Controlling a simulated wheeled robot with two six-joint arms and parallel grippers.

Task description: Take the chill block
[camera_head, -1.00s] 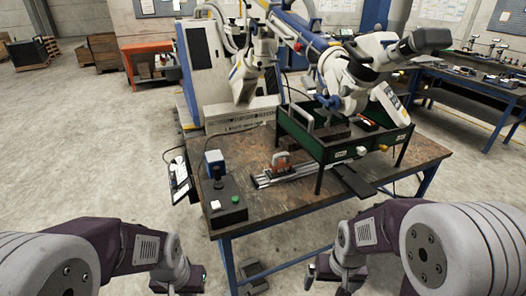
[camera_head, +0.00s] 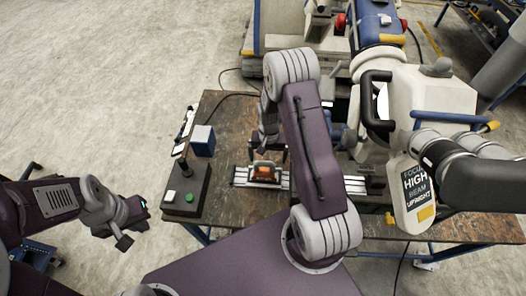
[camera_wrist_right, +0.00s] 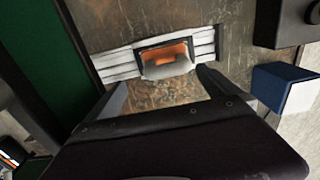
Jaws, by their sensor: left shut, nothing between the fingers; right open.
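I cannot tell for sure which object is the chill block. An orange piece in a dark frame (camera_head: 265,172) sits on a pale slotted rail (camera_head: 241,177) on the table. The orange piece (camera_wrist_right: 165,53) also shows in the right wrist view, with a rounded grey part in front. My right gripper (camera_head: 268,150) is open just behind it in the head view. In the right wrist view the spread fingers (camera_wrist_right: 163,90) are close to it, with nothing between them. My left gripper (camera_head: 128,228) is shut and empty, off the table's left side.
A control box with green button (camera_head: 188,197) and a blue-and-white cube (camera_head: 202,141) stand left of the rail. The microscope (camera_head: 430,100) crowds the right. A green tray wall (camera_wrist_right: 35,60) shows in the right wrist view. Bare tabletop lies before the rail.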

